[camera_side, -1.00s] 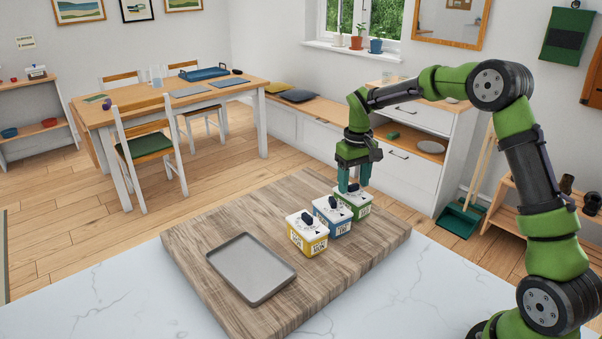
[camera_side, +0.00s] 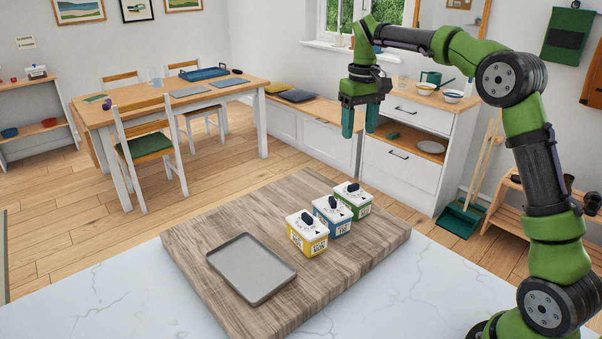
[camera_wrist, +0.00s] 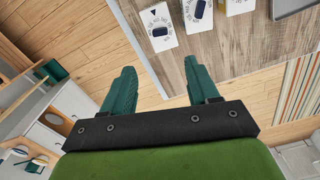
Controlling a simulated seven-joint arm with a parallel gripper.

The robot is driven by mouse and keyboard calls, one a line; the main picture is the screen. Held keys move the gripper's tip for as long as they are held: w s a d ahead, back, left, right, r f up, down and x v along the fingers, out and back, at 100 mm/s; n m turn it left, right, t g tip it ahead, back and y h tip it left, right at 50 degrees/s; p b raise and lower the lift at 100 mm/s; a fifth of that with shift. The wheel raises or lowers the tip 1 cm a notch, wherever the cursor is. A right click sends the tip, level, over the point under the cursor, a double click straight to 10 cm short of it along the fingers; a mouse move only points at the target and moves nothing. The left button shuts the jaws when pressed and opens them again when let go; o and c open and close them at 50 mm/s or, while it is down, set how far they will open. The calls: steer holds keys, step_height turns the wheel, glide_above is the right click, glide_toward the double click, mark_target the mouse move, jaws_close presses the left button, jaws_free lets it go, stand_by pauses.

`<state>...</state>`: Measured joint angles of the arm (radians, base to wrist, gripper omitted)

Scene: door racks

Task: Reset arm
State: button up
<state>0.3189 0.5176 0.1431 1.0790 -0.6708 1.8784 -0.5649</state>
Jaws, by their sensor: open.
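My gripper (camera_side: 360,120) is open and empty, raised well above and behind the board in the side view. Its two teal fingers also show apart in the wrist view (camera_wrist: 165,90), with nothing between them. Three lidded boxes with dark knobs stand in a row on the wooden board (camera_side: 215,222): a yellow box (camera_side: 308,241), a blue box (camera_side: 333,225) and a green box (camera_side: 358,207). Their white lids are on. In the wrist view one lid (camera_wrist: 160,15) shows above the fingers, apart from them.
A grey tray (camera_side: 252,268) lies empty on the board, left of the boxes. The board rests on a white marble counter (camera_side: 110,305). A white cabinet (camera_side: 405,165) and a bench stand behind. The air around my gripper is clear.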

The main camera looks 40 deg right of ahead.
steer(key=shift+r, duration=0.9)
steer(key=shift+w, duration=0.1)
steer(key=s+a+f+t, duration=0.1)
steer(key=s+a+t, duration=0.1)
steer(key=s+a, duration=0.3)
steer(key=s+a+f+m+t+y, duration=0.1)
steer(key=s+a, duration=0.3)
steer(key=s, duration=0.7)
steer(key=s+a+f+t+y, duration=0.1)
steer(key=s+a+t, duration=0.3)
steer(key=s, duration=0.4)
steer(key=shift+a+f, duration=0.3)
steer(key=shift+a, duration=0.5)
